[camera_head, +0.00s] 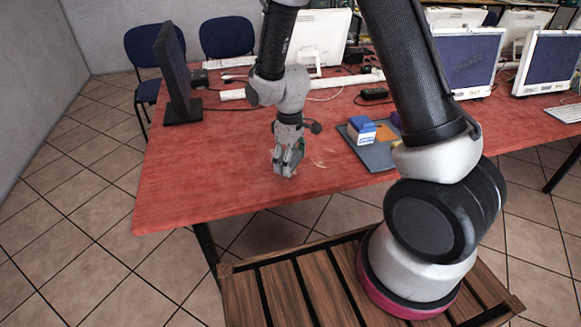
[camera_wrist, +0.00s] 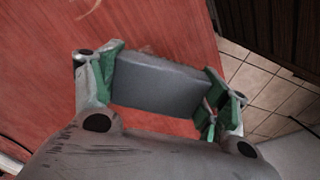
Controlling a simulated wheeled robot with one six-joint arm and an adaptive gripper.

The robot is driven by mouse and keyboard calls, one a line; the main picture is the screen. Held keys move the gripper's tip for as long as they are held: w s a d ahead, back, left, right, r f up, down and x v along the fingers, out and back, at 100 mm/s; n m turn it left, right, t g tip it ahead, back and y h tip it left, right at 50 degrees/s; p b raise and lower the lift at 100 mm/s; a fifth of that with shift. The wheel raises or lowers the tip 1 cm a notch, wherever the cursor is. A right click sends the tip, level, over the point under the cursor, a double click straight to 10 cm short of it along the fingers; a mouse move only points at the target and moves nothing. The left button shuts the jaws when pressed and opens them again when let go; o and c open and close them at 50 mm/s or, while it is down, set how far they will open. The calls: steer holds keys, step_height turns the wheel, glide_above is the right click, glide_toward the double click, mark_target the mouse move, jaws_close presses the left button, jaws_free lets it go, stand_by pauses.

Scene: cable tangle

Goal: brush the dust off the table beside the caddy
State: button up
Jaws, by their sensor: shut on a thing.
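My gripper (camera_head: 286,165) points down over the red table, left of the grey tray. In the wrist view my gripper (camera_wrist: 158,88) is shut on a grey block (camera_wrist: 160,84), which spans between the green-padded fingers. The block looks like the brush body; its underside and any bristles are hidden. The block is low over the table or touching it; I cannot tell which. Pale thin marks (camera_head: 321,163) lie on the table just right of my gripper, perhaps the dust. The grey tray (camera_head: 378,158), likely the caddy, holds a blue and white box (camera_head: 362,130) and an orange piece (camera_head: 386,133).
The red table (camera_head: 190,185) is bare at the front left. A dark monitor (camera_head: 176,75) stands at the left, and a white bar (camera_head: 345,82) and cables lie behind my gripper. A black device (camera_head: 374,93) lies behind the tray. The table's front edge is close.

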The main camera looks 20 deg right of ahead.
steer(key=shift+r, duration=2.35)
